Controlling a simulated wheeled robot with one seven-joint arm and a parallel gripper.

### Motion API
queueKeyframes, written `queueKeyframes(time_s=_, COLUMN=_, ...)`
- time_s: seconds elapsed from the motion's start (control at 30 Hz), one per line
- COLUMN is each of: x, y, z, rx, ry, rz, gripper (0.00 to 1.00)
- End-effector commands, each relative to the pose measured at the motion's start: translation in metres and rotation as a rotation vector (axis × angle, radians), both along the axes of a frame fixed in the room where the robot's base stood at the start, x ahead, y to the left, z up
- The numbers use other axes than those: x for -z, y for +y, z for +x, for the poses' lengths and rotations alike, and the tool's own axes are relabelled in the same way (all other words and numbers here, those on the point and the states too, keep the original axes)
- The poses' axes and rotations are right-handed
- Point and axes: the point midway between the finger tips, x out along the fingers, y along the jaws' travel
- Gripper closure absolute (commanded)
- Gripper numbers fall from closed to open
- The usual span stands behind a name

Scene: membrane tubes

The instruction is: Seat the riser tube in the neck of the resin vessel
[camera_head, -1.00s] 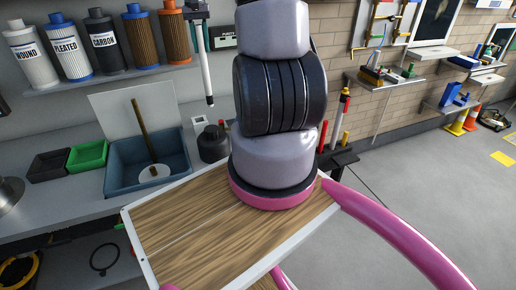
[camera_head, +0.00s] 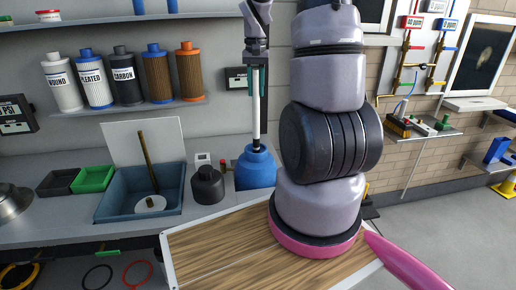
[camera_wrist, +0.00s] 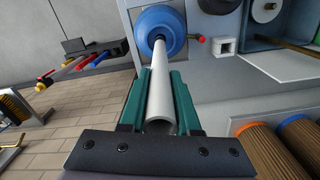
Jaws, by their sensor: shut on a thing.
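The riser tube (camera_head: 256,110) is a slim white pipe with a dark lower end, standing nearly upright in the head view. My gripper (camera_head: 256,84) is shut on its upper part. The resin vessel (camera_head: 255,168) is blue with a rounded top and stands on the bench directly below the tube. In the wrist view the tube (camera_wrist: 161,88) runs between the green fingers of my gripper (camera_wrist: 160,92) to the dark neck opening of the vessel (camera_wrist: 172,20). The lower end is at the neck; I cannot tell how far inside it is.
A dark jug (camera_head: 208,184) stands just left of the vessel. Left of it is a blue basin (camera_head: 118,202) with a brown rod, then green (camera_head: 94,178) and black trays. Filter cartridges line the shelf (camera_head: 130,109) above. My arm hides the area right of the vessel.

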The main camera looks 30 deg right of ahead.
Motion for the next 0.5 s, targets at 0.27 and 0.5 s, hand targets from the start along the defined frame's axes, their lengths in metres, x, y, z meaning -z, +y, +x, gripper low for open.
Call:
queueKeyframes(time_s=0.27, x=0.078, y=0.000, z=-0.001, rx=0.001, ry=0.006, rz=0.001, gripper=1.00)
queueKeyframes(time_s=0.5, x=0.139, y=0.000, z=-0.001, rx=0.000, ry=0.005, rz=0.002, gripper=1.00)
